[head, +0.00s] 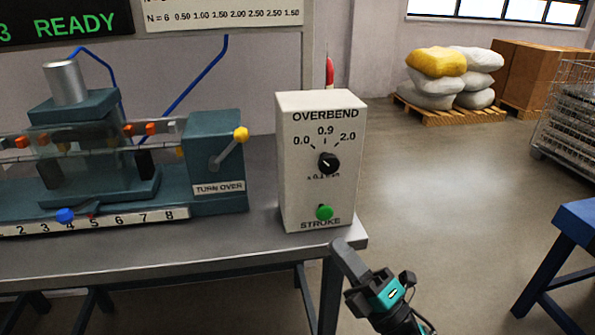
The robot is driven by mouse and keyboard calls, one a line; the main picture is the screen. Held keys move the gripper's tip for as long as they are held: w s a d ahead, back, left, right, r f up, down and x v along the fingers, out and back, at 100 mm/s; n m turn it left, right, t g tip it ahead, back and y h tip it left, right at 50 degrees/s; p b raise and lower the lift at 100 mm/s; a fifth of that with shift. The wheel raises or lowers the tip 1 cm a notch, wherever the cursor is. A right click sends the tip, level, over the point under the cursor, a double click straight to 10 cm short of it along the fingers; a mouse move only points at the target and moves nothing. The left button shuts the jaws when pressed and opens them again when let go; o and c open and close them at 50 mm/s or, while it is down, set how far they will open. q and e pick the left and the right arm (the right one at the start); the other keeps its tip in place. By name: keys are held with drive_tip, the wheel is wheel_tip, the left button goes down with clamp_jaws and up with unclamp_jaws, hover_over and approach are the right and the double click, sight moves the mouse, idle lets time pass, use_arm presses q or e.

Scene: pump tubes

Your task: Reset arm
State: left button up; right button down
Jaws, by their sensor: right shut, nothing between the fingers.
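My right gripper (349,258) is at the lower middle of the head view, in front of the bench's right front corner. Its grey fingers are together with nothing between them. It is below the white OVERBEND box (287,165) and apart from it. The box has a black dial (328,163) and a green STROKE button (324,212). My left gripper is not in view.
The grey bench (200,250) holds a teal machine (215,150) with a yellow-knobbed lever (241,134) and a numbered strip (110,221). A blue table (577,220) stands at right. Sacks on a pallet (450,112) are behind. Open floor lies between.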

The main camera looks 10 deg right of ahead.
use_arm(q)
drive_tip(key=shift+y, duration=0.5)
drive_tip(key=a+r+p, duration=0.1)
drive_tip(key=p, duration=0.1)
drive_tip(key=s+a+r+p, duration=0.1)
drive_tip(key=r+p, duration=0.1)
drive_tip(key=p, duration=0.1)
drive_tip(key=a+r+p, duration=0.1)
drive_tip(key=p, duration=0.2)
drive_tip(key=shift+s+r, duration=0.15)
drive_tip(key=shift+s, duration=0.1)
use_arm(e)
drive_tip(key=s+d+f+m+g+h, duration=0.3)
drive_tip(key=s+f+m+g+h, duration=0.6)
drive_tip(key=m, duration=1.4)
drive_tip(key=s+f+h, duration=0.3)
drive_tip(key=s, duration=0.2)
drive_tip(key=shift+s+f+m, duration=0.25)
drive_tip(key=shift+s+m, duration=0.1)
drive_tip(key=shift+m, duration=0.05)
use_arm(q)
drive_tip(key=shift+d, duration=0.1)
use_arm(e)
drive_tip(key=shift+d, duration=0.1)
